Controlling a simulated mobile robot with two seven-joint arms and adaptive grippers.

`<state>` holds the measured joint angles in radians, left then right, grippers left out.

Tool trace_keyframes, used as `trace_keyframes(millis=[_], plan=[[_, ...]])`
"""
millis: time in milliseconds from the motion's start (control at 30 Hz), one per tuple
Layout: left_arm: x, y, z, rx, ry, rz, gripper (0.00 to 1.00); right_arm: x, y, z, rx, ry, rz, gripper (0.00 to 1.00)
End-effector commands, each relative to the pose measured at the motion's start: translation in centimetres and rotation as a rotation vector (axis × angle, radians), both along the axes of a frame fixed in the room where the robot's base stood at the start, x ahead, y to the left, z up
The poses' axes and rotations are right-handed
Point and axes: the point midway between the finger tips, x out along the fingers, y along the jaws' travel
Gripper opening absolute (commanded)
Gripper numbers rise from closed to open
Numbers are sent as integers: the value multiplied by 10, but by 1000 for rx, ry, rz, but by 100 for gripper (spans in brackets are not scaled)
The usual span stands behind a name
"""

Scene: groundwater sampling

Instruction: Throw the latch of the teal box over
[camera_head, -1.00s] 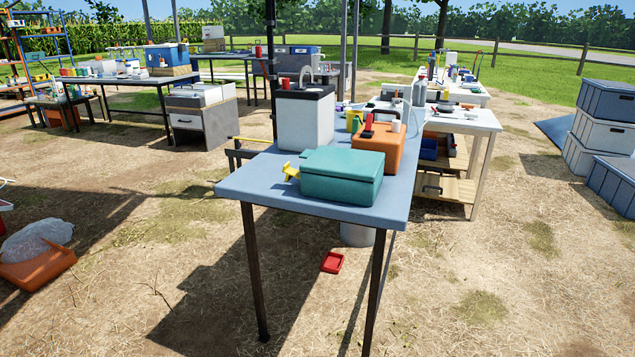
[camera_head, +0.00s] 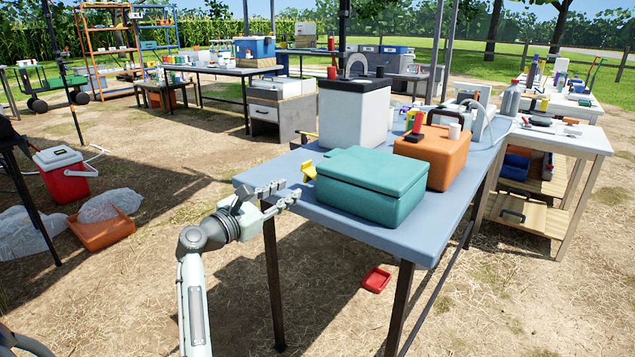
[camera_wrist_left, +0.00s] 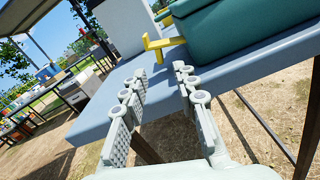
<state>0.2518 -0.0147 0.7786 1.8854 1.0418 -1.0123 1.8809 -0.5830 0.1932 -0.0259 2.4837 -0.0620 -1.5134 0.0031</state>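The teal box (camera_head: 370,190) sits closed on the near end of the blue-grey table (camera_head: 412,240). Its yellow latch (camera_head: 309,171) sticks out from its left side; in the left wrist view the latch (camera_wrist_left: 160,44) shows as a yellow piece with a crossbar. My left gripper (camera_head: 286,190) is at the table's left edge, left of and below the latch, and apart from it. In the left wrist view the two fingers (camera_wrist_left: 158,86) are spread with nothing between them, pointing toward the latch. My right gripper is not in view.
An orange case (camera_head: 437,158) stands right behind the teal box, and a white container with a dark lid (camera_head: 352,112) stands behind it. A red tray (camera_head: 376,280) lies on the ground below. The tabletop left of the latch is clear.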

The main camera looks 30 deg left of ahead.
Motion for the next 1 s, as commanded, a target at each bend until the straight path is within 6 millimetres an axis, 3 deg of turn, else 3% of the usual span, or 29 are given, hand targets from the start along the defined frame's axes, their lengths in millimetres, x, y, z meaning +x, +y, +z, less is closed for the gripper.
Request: trace_keyframes(millis=[167,400,600,933,1000], plan=[[13,-1,-1,0,2,-1,29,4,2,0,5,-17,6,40],[52,-4,-2,3,4,-1,29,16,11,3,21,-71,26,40],[73,-6,-3,4,6,0,29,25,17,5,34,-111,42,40],[78,-6,-3,6,7,0,29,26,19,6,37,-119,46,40],[78,-6,-3,6,7,0,22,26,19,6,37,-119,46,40]])
